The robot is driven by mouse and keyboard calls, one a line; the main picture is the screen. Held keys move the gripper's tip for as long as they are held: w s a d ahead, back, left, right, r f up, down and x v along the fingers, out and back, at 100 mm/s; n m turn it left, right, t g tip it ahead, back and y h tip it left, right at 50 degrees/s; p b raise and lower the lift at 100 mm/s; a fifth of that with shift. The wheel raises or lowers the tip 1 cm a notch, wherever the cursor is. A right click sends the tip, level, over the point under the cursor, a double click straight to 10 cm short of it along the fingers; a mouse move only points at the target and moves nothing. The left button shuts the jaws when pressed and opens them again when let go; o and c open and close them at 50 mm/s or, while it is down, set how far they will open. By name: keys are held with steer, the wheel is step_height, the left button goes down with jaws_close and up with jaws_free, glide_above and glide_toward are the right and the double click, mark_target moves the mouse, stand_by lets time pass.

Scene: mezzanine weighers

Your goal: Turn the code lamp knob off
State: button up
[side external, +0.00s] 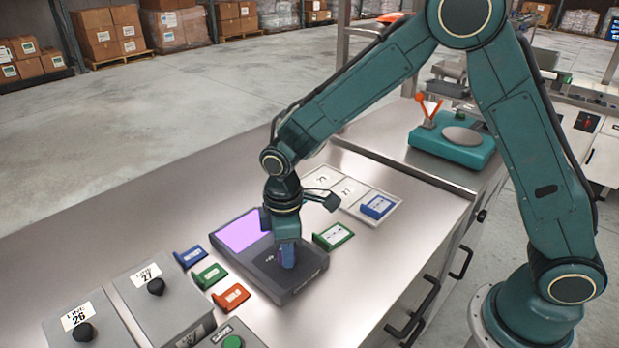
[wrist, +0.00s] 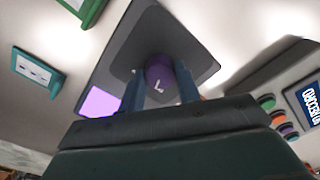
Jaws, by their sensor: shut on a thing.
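The code lamp is a dark flat box (side external: 295,288) on the steel bench, with a lit purple panel (side external: 242,231) at its far left. In the wrist view the panel (wrist: 101,101) also glows purple. The lamp's round purple knob (wrist: 158,72) carries a white mark on top and sits between my two fingers. My gripper (wrist: 160,90) is shut on the knob, a finger on each side. In the side view my gripper (side external: 287,256) points down onto the box and mostly hides the knob.
Grey boxes with black knobs, Line 26 (side external: 92,325) and Line 27 (side external: 168,300), stand at the left. Blue, green and red tags (side external: 231,297) lie beside the lamp. A green tag (side external: 333,237) and a pale tray (side external: 384,227) lie behind it. A teal scale (side external: 452,148) stands farther back.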

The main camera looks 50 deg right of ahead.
steer(key=shift+n, duration=1.4)
steer(key=o, duration=1)
step_height(320, 180, up, 14)
steer(key=shift+f, duration=0.1)
